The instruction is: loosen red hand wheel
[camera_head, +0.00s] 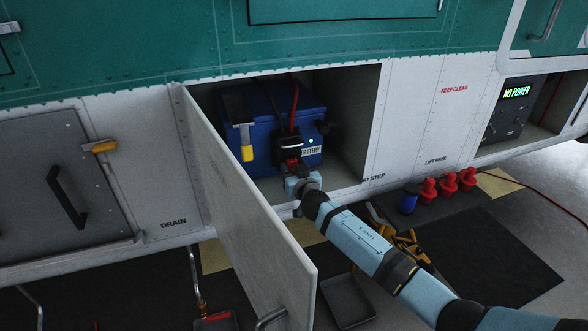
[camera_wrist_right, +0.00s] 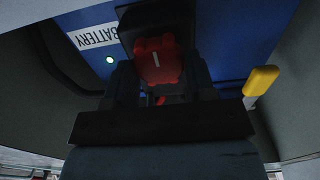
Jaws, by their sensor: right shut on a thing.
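The red hand wheel (camera_wrist_right: 158,62) sits on a black connector at the front of the blue battery (camera_wrist_right: 215,35). In the head view a bit of the red wheel (camera_head: 289,163) shows at the front of the battery (camera_head: 260,115), inside the open bay. My right gripper (camera_head: 292,172) reaches into the bay and is shut on the red hand wheel. In the right wrist view my right gripper (camera_wrist_right: 160,85) has its dark fingers on both sides of the wheel. A white mark on the wheel's face stands nearly upright. My left gripper is not in view.
The bay's door (camera_head: 250,210) hangs open left of my right arm. A yellow-handled latch (camera_head: 247,152) is on the battery's left; a red cable (camera_head: 294,105) runs above. A "NO POWER" panel (camera_head: 510,110) is at the right. Red and blue plugs (camera_head: 446,187) lie on a mat below.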

